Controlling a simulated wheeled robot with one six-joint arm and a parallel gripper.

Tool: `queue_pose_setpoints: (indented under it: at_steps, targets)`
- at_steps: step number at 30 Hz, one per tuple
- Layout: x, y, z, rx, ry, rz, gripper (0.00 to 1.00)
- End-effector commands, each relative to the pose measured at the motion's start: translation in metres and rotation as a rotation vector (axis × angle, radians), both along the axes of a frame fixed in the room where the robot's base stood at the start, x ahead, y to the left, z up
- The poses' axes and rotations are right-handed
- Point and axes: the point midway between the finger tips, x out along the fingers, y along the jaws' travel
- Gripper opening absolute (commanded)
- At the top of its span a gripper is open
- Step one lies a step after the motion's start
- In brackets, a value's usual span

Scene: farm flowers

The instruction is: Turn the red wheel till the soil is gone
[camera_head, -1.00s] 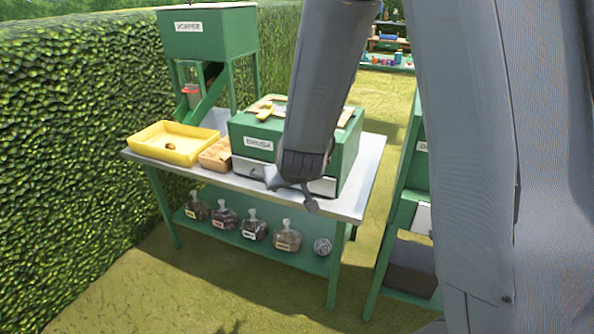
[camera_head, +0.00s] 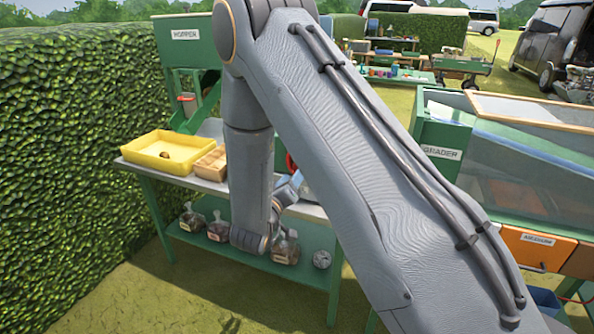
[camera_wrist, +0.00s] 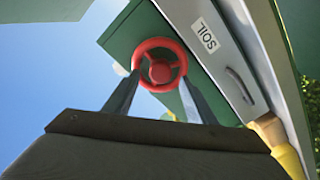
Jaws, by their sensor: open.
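The red wheel (camera_wrist: 160,72) shows in the wrist view on the face of a green box (camera_wrist: 128,32). A sliver of red, likely its rim, shows in the head view beside my arm (camera_head: 291,162). My gripper (camera_wrist: 160,82) is open, its two fingers pointing at the wheel, one tip at each side of it. I cannot tell whether they touch the rim. A white SOIL label (camera_wrist: 208,36) is on the grey panel with a handle (camera_wrist: 240,85) beside the wheel. No soil shows. In the head view my arm hides most of the box and the gripper.
A yellow tray (camera_head: 167,150) and a wooden box (camera_head: 211,160) stand on the bench's left part. A green grader (camera_head: 450,140) stands at the right. A hedge (camera_head: 70,140) borders the left.

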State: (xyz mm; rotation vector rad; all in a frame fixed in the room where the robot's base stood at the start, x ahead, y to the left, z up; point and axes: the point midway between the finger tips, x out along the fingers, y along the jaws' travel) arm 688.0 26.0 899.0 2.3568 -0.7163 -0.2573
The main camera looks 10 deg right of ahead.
Motion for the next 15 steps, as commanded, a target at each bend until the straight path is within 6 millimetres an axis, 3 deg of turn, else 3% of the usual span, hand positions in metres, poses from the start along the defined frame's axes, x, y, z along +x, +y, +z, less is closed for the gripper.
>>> queue_pose_setpoints:
  at_steps: [7,15]
  targets:
    - [0.027,-0.018,0.001,0.002,0.000,-0.001,0.51]
    - [0.033,-0.023,0.000,0.002,0.001,0.001,0.51]
